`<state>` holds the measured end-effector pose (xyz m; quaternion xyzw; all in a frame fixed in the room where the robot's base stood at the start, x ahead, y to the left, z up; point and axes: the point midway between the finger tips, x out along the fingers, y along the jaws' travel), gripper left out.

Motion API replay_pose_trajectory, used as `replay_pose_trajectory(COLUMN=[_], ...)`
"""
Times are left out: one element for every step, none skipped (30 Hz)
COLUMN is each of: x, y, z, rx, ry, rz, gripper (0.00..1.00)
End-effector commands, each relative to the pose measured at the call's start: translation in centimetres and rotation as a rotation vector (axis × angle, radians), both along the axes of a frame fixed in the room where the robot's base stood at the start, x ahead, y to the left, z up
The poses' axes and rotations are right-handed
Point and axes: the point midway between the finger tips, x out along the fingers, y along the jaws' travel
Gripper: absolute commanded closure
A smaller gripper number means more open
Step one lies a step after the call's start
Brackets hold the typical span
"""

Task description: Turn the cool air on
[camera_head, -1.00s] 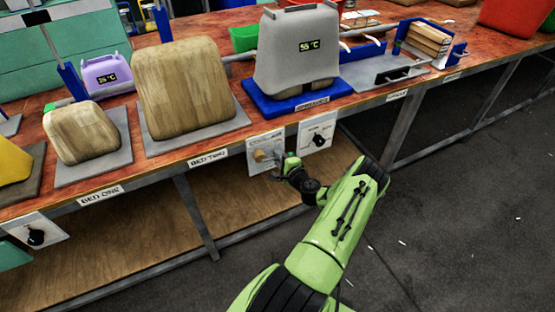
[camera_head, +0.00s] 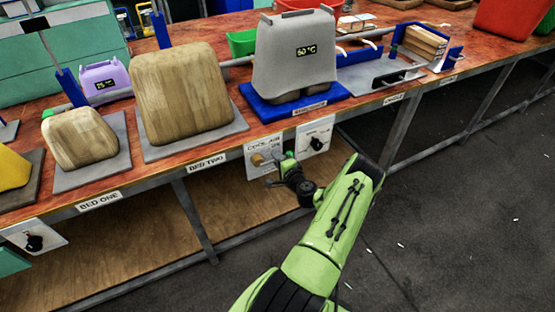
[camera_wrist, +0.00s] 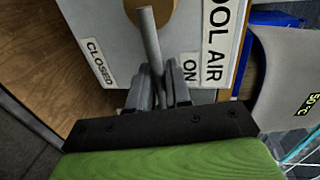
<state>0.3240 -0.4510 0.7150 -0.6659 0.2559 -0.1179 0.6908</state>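The white cool air panel (camera_head: 256,150) hangs on the bench's front edge, below and left of the grey machine. It has a tan round knob (camera_wrist: 152,14) with a grey lever (camera_wrist: 151,42). In the wrist view, the "CLOSED" label (camera_wrist: 98,62) is left of the lever and the "ON" label (camera_wrist: 190,66) is right. The lever points between them, nearer "ON". My gripper (camera_wrist: 160,88) is in front of the panel, its grey fingers close together on either side of the lever and apparently shut on it. The lever's far end is hidden between the fingers.
The grey machine (camera_head: 292,50) on a blue base displays what reads as 50 °C. A second panel with a black knob (camera_head: 316,143) is just right of the cool air panel. A wooden shelf (camera_head: 150,240) lies below the bench.

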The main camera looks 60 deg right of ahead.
Motion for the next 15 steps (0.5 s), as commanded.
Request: replay_pose_trajectory(x=[0.0, 0.0, 0.0, 0.0, 0.0, 0.0, 0.0, 0.0, 0.0, 0.0, -0.2, -0.5, -0.8, -1.3, -2.0], y=[-0.1, 0.0, 0.0, 0.0, 0.0, 0.0, 0.0, 0.0, 0.0, 0.0, 0.1, 0.3, 0.5, 0.7, 1.1], z=[0.1, 0.1, 0.0, 0.0, 0.0, 0.0, 0.0, 0.0, 0.0, 0.1, 0.1, 0.1, 0.2, 0.3, 0.5], rx=[-0.001, -0.001, -0.001, 0.0, 0.0, 0.0, 0.0, 0.001, 0.001, 0.001, 0.003, 0.004, 0.005, 0.006, 0.008], ry=[-0.001, -0.001, -0.001, -0.001, -0.001, -0.001, -0.001, -0.002, -0.002, -0.002, -0.002, -0.003, -0.001, 0.0, 0.0], rz=[-0.001, -0.001, -0.001, -0.001, 0.0, 0.0, 0.0, 0.0, 0.0, 0.0, -0.001, -0.001, -0.001, -0.002, -0.002], gripper=[0.74, 0.69, 0.69, 0.69, 0.69, 0.69, 0.69, 0.69, 0.69, 0.69, 0.69, 0.69, 0.69, 0.69, 0.69])
